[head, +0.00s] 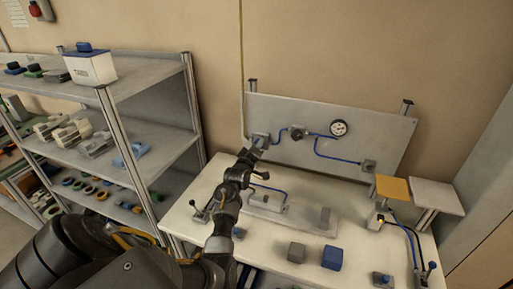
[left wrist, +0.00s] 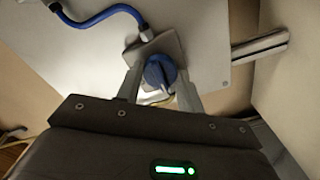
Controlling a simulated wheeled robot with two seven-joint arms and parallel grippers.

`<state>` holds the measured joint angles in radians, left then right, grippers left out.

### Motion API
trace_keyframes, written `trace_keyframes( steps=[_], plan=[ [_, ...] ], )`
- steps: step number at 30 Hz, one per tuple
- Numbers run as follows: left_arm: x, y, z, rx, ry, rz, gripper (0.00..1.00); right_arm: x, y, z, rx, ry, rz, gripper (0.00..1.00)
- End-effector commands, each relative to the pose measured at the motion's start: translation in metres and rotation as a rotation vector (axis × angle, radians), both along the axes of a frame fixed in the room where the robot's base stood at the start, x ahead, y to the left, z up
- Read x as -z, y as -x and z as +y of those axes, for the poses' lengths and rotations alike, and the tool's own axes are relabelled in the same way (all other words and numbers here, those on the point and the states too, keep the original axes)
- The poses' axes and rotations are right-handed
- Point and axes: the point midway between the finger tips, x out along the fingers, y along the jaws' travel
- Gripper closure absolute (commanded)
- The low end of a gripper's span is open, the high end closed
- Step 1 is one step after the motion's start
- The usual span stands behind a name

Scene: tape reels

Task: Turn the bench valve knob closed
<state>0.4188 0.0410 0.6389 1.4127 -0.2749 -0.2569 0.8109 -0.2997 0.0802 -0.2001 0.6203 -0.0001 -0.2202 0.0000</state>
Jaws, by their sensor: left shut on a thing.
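The bench valve knob (left wrist: 160,71) is blue and round with a raised bar, in front of a grey mounting plate (left wrist: 142,53) on the upright panel. My left gripper (head: 253,150) reaches the left end of the panel in the head view and largely covers the knob there. In the left wrist view its two fingers stand on either side of the knob, and the gripper is shut on it. A blue hose (left wrist: 104,14) runs to the mounting plate. My right gripper is not in view.
The panel (head: 375,130) carries a gauge (head: 339,128) and blue tubing. The white bench (head: 190,222) holds a grey block (head: 296,252), a blue block (head: 332,257) and a yellow-topped stand (head: 392,187). A shelf rack (head: 150,82) stands close on the left.

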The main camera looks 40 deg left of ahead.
Motion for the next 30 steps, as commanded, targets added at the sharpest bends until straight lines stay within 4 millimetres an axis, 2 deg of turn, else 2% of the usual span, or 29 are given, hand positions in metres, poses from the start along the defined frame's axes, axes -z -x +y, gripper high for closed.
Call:
trace_keyframes(
  steps=[18,19,23,30],
  plan=[
    [-0.0007,-0.0002,0.0000,0.001,0.034,-0.013,0.85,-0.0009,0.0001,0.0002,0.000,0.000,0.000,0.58],
    [-0.0007,-0.0002,0.0000,0.001,0.034,-0.013,0.59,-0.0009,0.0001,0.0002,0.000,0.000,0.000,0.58],
    [-0.0005,-0.0002,0.0000,0.001,0.034,-0.013,0.42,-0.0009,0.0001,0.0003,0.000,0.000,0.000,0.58],
    [-0.0002,0.0000,0.0000,0.001,0.033,-0.012,0.41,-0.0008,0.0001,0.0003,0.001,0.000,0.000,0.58]
  ],
)
